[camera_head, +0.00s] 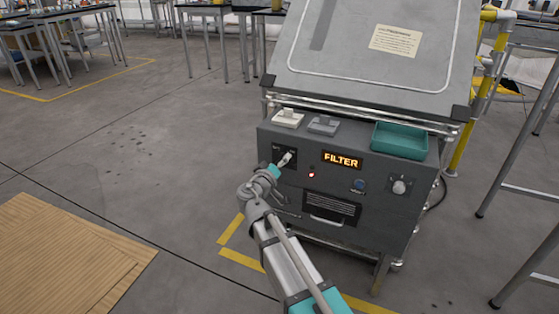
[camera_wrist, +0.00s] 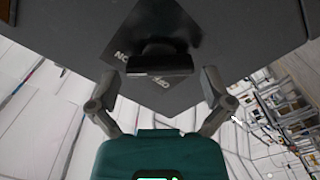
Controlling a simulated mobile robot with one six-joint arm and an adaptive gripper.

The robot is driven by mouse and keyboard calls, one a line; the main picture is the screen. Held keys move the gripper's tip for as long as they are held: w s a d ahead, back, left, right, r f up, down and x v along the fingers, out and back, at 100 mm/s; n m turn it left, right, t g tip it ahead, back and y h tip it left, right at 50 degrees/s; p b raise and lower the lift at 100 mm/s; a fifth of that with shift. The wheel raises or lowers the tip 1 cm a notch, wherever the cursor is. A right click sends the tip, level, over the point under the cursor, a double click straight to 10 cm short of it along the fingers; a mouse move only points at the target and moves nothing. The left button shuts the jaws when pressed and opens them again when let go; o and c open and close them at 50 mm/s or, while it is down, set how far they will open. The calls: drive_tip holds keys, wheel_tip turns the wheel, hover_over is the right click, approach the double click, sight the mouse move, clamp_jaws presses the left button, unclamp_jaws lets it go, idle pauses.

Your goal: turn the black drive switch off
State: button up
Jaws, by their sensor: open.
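The black drive switch (camera_wrist: 160,64) sits on a dark diamond-shaped plate in the wrist view. Lettering that seems to read ON shows at the plate's left, and other letters below are partly hidden by the switch. My gripper (camera_wrist: 160,80) is open, with one finger on each side of the switch and visible gaps between. In the head view, my gripper (camera_head: 284,160) is at the upper left of the grey cabinet's front (camera_head: 335,205), over a black plate (camera_head: 291,150). There the switch itself is hard to make out behind the fingers.
The cabinet also has an orange display reading FILTER (camera_head: 341,160), a lit red lamp (camera_head: 311,175), a blue button (camera_head: 359,184) and a pale knob (camera_head: 399,187). A teal tray (camera_head: 400,141) and two rocker-like blocks (camera_head: 288,118) sit on top.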

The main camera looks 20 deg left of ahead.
drive_tip(key=shift+w, duration=0.5)
drive_tip(key=shift+c, duration=0.3)
